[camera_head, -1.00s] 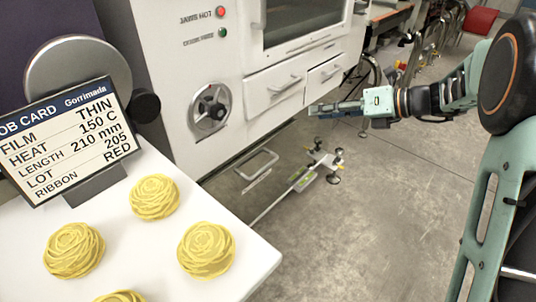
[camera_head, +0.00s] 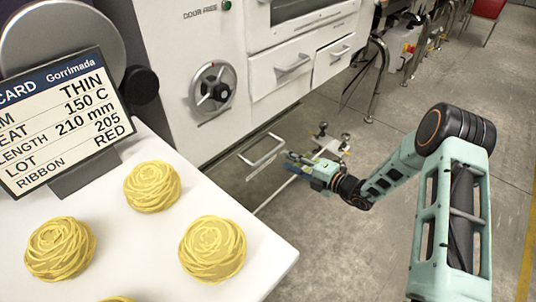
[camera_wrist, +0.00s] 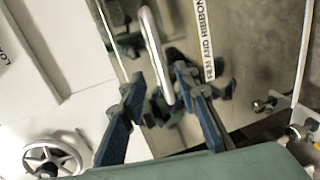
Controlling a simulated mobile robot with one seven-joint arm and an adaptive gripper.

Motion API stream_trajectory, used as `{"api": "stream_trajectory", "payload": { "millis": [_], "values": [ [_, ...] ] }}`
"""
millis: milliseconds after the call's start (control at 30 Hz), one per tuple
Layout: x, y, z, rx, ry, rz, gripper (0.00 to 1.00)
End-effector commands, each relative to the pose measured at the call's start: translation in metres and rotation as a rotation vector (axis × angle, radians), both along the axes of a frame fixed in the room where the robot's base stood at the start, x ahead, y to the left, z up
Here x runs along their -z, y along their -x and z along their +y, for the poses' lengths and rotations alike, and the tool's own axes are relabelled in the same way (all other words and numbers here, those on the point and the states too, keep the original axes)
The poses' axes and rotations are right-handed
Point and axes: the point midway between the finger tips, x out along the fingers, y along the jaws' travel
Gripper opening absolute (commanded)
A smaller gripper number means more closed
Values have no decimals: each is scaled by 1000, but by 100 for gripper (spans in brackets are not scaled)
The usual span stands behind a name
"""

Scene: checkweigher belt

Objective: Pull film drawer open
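The film drawer shows in the wrist view as a shiny panel with a white "FILM AND RIBBON" label (camera_wrist: 207,40) and a pale bar handle (camera_wrist: 152,45). In the head view a low loop handle (camera_head: 262,150) sticks out below the machine's white front. My gripper (camera_head: 289,158) is low, just right of that loop handle. In the wrist view my gripper (camera_wrist: 157,80) is open, with one dark blue finger on each side of the bar handle. I cannot tell whether either finger touches it. The drawer front is hidden in the head view.
Two other white drawers (camera_head: 283,72) with bar handles sit higher on the machine, beside a round hand wheel (camera_head: 212,88). A white table (camera_head: 225,285) with yellow pasta nests (camera_head: 212,248) and a job card (camera_head: 60,115) stands at left.

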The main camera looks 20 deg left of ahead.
Motion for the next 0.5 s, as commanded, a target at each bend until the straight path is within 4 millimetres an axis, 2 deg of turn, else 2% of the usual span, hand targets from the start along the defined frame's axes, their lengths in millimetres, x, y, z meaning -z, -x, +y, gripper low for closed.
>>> {"api": "stream_trajectory", "payload": {
  "millis": [100, 300, 500],
  "values": [
    [8, -7, 23, -6, 1, -4, 29],
    [16, -21, 56, -5, 1, -3, 29],
    [18, -31, 76, -4, 1, -2, 29]
  ]
}}
